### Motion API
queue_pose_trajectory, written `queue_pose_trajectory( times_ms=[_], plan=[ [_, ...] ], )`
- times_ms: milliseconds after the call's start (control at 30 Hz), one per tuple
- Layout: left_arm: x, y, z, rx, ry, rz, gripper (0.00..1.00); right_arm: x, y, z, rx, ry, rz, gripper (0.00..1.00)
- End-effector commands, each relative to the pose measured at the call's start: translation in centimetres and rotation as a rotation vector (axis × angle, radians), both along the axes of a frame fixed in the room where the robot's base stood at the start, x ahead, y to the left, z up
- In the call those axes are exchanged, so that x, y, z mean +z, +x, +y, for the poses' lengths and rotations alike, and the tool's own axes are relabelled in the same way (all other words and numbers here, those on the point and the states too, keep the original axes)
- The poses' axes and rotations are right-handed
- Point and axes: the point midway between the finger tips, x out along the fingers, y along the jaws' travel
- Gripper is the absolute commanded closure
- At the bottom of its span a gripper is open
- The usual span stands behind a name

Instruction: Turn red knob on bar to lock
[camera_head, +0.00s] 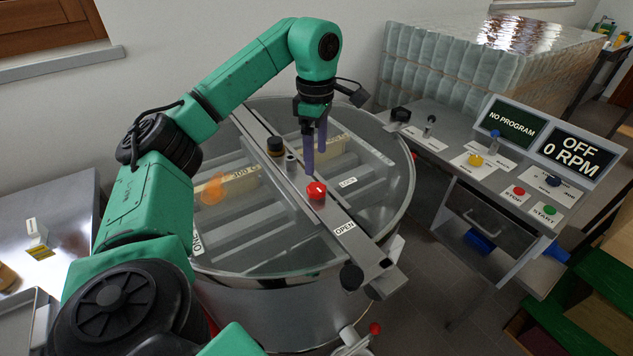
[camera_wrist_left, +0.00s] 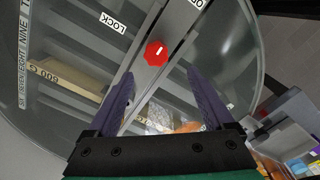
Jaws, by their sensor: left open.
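The red knob (camera_head: 317,191) sits on the metal bar (camera_head: 352,240) that crosses the round tank's clear lid. In the left wrist view the red knob (camera_wrist_left: 155,53) shows a white mark on its top, ahead of the fingertips. A LOCK label (camera_wrist_left: 113,22) lies to its left in that view. An OPEN label (camera_head: 345,229) is on the bar's near side in the head view. My left gripper (camera_head: 315,160) is open and empty, pointing down above the bar, a little beyond the knob and apart from it. My right gripper is not in view.
The round tank (camera_head: 290,322) holds slatted parts and labelled blocks under its lid. A black knob (camera_head: 276,146) stands on the bar behind. A control panel (camera_head: 490,160) with buttons and a screen reading OFF 0 RPM stands at right. A metal table (camera_head: 60,215) is at left.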

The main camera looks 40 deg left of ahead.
Motion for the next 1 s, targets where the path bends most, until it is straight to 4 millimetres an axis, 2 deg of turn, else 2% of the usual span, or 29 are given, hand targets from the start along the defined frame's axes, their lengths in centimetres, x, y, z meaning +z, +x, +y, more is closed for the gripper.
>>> queue_pose_trajectory(
  times_ms=[33,133,300,433,667,700,767,900,1000],
  plan=[
    [-1.6,-0.1,0.1,0.003,0.001,0.005,0.14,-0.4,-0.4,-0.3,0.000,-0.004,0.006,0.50],
    [-4.0,-0.1,0.1,0.003,0.001,0.005,0.14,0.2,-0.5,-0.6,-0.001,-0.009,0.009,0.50],
    [-7.6,0.0,0.1,0.002,0.000,0.003,0.14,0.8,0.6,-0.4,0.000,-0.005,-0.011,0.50],
    [-8.9,0.0,0.1,0.001,-0.001,-0.001,0.14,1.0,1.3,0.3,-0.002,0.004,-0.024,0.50],
    [-9.2,0.1,0.1,0.001,-0.001,-0.001,0.14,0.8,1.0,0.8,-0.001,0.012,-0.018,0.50],
    [-9.2,0.1,0.1,0.001,-0.001,-0.001,0.22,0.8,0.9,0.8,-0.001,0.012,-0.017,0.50],
    [-9.2,0.1,0.1,0.001,-0.001,-0.001,0.45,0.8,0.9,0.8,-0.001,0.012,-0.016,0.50],
    [-9.2,0.1,0.1,0.001,-0.001,-0.001,0.98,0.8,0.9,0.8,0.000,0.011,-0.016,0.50],
    [-9.1,0.1,0.1,0.002,0.000,-0.002,1.00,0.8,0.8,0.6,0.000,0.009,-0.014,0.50]
  ],
)
